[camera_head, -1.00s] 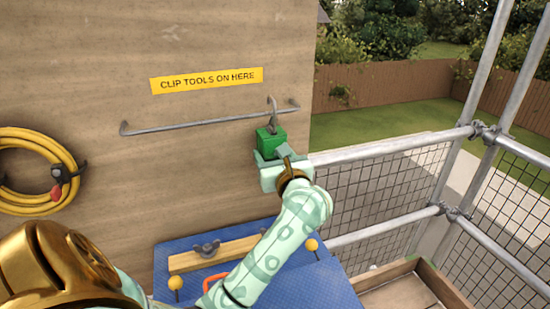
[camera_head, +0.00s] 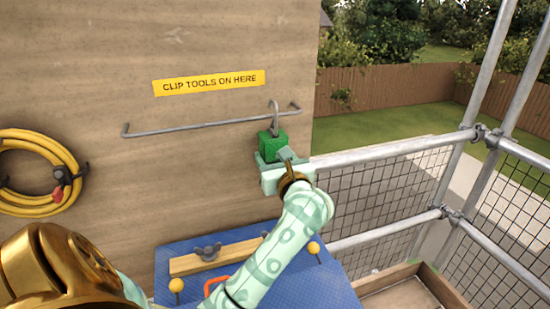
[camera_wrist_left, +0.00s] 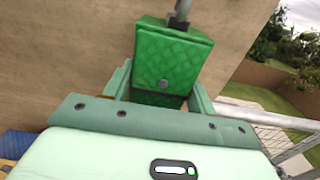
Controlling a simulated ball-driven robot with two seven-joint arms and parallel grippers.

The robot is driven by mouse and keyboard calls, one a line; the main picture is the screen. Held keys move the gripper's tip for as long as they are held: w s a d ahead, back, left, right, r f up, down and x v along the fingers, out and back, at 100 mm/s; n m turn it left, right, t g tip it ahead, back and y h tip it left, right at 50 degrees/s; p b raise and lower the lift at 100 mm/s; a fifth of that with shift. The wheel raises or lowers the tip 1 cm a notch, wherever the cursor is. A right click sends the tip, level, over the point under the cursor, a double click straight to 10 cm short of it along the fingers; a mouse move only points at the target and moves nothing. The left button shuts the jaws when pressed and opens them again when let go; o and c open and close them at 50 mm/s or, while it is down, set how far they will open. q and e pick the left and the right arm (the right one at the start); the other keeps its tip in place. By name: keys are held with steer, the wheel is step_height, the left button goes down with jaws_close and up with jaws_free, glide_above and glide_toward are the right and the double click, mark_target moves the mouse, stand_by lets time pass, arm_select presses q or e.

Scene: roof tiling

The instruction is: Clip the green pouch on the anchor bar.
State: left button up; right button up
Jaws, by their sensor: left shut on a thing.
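The green pouch (camera_head: 272,146) hangs upright below a grey metal clip (camera_head: 275,115) at the right part of the anchor bar (camera_head: 190,126). The clip overlaps the bar in the head view; I cannot tell whether it is around the bar or in front of it. My left gripper (camera_head: 271,159) is shut on the pouch from below. In the left wrist view the pouch (camera_wrist_left: 172,55) sits between the two fingers, with only the lower end of the clip (camera_wrist_left: 181,14) showing above it. My right gripper is not in view.
A yellow sign (camera_head: 208,82) is on the wooden wall above the bar. A coiled yellow hose (camera_head: 75,165) hangs at left. A blue surface (camera_head: 315,285) with a wooden strip (camera_head: 230,255) lies below. Scaffold rails (camera_head: 390,151) with mesh stand at right.

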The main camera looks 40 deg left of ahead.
arm_select(q)
steer(key=shift+f, duration=0.35)
steer(key=shift+f+b, duration=0.55)
steer(key=shift+b, duration=0.05)
steer(key=o, duration=1.3)
steer(key=shift+o, duration=0.2)
